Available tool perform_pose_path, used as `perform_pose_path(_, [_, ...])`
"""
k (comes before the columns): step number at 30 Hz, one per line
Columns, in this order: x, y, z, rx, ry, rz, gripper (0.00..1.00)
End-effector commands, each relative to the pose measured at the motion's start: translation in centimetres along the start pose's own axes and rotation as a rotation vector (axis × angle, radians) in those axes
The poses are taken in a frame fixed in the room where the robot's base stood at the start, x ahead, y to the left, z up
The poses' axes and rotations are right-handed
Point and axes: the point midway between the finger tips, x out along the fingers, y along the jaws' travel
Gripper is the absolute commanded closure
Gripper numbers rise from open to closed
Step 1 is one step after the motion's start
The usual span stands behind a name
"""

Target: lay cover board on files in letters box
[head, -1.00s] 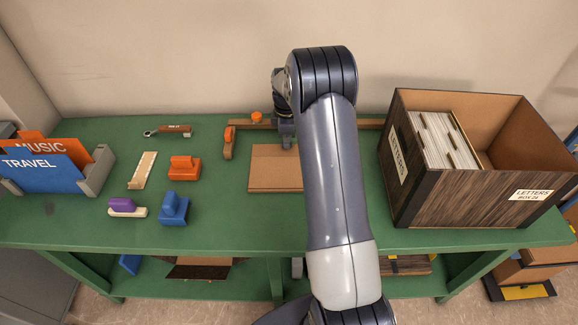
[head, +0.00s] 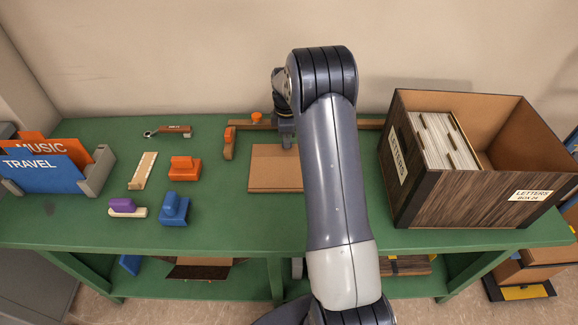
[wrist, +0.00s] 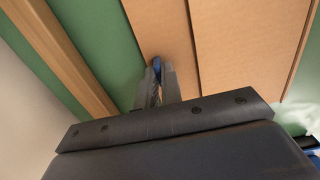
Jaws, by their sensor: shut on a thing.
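The cover board (head: 274,172) is a flat brown cardboard panel with crease lines, lying on the green bench. It also shows in the wrist view (wrist: 240,45). My gripper (head: 287,142) is low at the board's far edge, and its fingers in the wrist view (wrist: 157,88) are shut on that edge. My arm hides the board's right side. The letters box (head: 455,198) is a dark wood-grain box, open at the top, at the right of the bench. Pale files (head: 445,140) stand upright in its left part; its right part looks empty.
A wooden rail (wrist: 60,50) runs behind the board. Orange (head: 184,168) and blue (head: 174,208) stamps, a purple-topped one (head: 126,207), a wooden strip (head: 142,171) and a brown-handled tool (head: 170,131) lie to the left. A folder rack (head: 97,172) stands far left.

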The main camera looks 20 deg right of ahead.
Motion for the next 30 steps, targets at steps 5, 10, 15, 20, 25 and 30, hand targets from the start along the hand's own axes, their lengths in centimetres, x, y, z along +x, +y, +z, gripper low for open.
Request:
perform_pose_path(5, [-1.1, 0.0, 0.0, 0.000, 0.000, 0.001, 1.00])
perform_pose_path(10, [-2.0, 0.0, 0.0, 0.000, 0.000, 0.001, 1.00])
perform_pose_path(15, [-2.8, 0.0, 0.0, 0.000, 0.000, 0.001, 1.00])
perform_pose_path(20, [-3.6, 0.0, 0.0, 0.000, 0.000, 0.000, 1.00])
perform_pose_path(25, [-4.5, 0.0, 0.0, 0.000, 0.000, 0.000, 1.00])
perform_pose_path(30, [-4.8, 0.0, 0.0, 0.000, 0.000, 0.000, 1.00])
